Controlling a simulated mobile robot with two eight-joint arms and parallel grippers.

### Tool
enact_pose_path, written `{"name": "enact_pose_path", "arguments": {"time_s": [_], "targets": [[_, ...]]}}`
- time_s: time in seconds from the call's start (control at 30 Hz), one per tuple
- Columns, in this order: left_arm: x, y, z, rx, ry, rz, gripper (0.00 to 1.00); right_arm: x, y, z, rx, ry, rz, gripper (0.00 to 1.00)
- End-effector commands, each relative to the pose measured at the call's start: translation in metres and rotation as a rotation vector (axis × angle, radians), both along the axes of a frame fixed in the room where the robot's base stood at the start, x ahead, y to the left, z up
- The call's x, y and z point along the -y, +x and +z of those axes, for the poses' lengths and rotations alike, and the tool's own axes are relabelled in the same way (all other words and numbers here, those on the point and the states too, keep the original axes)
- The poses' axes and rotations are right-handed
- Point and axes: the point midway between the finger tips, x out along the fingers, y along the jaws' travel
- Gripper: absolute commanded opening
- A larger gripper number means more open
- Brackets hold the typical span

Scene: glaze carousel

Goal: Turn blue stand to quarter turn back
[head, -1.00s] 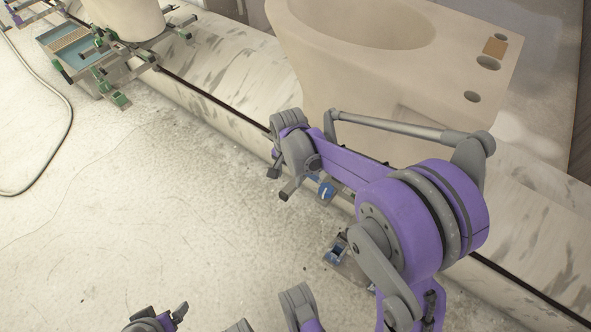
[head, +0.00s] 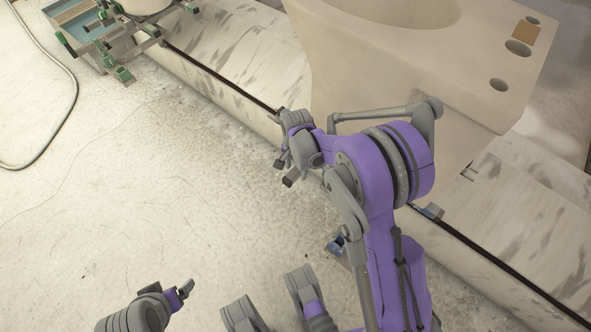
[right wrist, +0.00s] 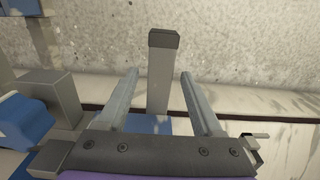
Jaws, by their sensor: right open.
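The blue stand is mostly hidden behind my right arm in the head view; a small blue part (head: 335,246) and another blue-grey part (head: 432,211) show beside the arm. My right gripper (head: 283,172) is open by the marble ledge, left of these parts. In the right wrist view, an upright grey bar with a dark cap (right wrist: 161,85) appears between the open fingers, apart from both. A blue plate (right wrist: 150,125) shows behind its lower end, and a rounded blue part (right wrist: 25,122) lies at left. My left gripper (head: 184,289) is low in the head view, away from the stand; its opening is unclear.
A large beige basin block (head: 400,80) stands on the marble ledge (head: 230,85) beyond my right arm. A green-fitted stand (head: 125,75) bears a pale vessel at the upper left. A hose (head: 72,95) lies on the left floor. The pale floor (head: 150,190) between is clear.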

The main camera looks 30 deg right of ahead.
Motion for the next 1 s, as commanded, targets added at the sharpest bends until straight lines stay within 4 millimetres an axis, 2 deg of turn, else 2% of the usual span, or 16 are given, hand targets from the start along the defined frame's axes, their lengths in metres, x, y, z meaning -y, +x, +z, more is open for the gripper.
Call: {"name": "enact_pose_path", "arguments": {"time_s": [0.1,0.4,0.77,1.0], "targets": [[0.0,0.0005,-0.0023,-0.001,0.0,0.0,0.89,-0.0001,-0.0002,-0.0075,0.0,0.0,0.0,0.68],[0.0,0.0004,-0.0021,-0.001,0.0,0.0,0.89,-0.0001,-0.0003,-0.0082,0.0,0.0,0.0,0.66],[0.0,0.0004,-0.0022,-0.001,0.0,0.0,0.89,0.0,-0.0002,-0.0081,0.0,0.0,0.0,0.01],[0.0,0.0004,-0.0022,0.0,0.0,0.0,0.89,0.0,-0.0002,-0.008,0.0,0.0,0.0,0.0]]}}
